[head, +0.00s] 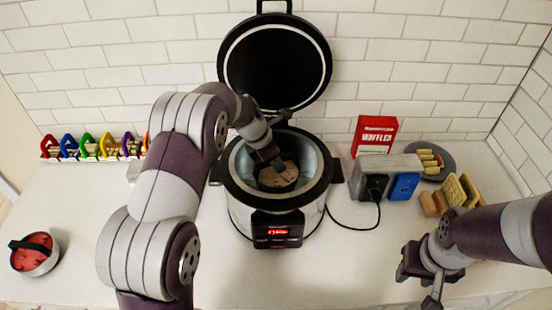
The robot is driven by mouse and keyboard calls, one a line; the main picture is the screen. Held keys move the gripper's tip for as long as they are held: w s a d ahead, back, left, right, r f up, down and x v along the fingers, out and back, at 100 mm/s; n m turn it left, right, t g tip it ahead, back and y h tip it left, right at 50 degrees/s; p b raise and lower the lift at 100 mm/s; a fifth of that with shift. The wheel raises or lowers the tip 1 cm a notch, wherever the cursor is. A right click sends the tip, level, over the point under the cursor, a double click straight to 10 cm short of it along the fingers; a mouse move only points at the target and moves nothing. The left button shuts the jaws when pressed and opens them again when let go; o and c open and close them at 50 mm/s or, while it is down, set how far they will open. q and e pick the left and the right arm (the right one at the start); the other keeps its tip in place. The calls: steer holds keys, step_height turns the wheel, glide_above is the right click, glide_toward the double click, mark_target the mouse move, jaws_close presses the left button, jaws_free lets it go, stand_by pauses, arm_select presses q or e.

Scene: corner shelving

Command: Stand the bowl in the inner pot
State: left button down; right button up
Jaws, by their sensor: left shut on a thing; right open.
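The cooker (262,215) stands in the middle of the counter with its black lid (276,65) raised. Its silvery inner pot (317,170) is open at the top. My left gripper (268,160) reaches down into the inner pot from above. It is shut on the edge of a tan, patterned round thing that looks like the bowl (280,176), inside the pot opening. The gripper covers part of it, and I cannot tell if it touches the pot's floor. My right gripper (420,289) is open and empty over the front right of the counter.
Coloured holders (90,146) line the back left. A toaster (385,166), red waffle box (375,135), plate (437,165) and bread slices (455,190) stand right. A cord (355,228) crosses the counter.

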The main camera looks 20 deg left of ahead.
arm_select(q)
steer(key=shift+s+r, duration=0.1)
steer(key=shift+s, duration=0.2)
steer(key=c, duration=1)
jaws_free()
steer(key=shift+f, duration=0.2)
steer(key=shift+o, duration=0.2)
steer(key=shift+w, duration=0.1)
arm_select(e)
steer(key=shift+s, duration=0.15)
steer(key=shift+d, duration=0.1)
arm_select(q)
steer(key=shift+r, duration=0.35)
steer(key=b+v, duration=0.2)
steer(key=v, duration=0.6)
steer(key=shift+f, duration=0.1)
steer(key=s+f+m+y, duration=0.1)
steer(key=s+f+m, duration=0.1)
steer(key=s+m, duration=1)
steer(key=s+f+m+g+y, duration=0.1)
steer(key=s+f+m+y, duration=0.1)
steer(key=s+m, duration=1)
steer(key=shift+s+d+f+m+y+p, duration=0.15)
steer(key=shift+d+m+y+p, duration=0.2)
steer(key=shift+m, duration=0.65)
arm_select(e)
steer(key=shift+f, duration=0.55)
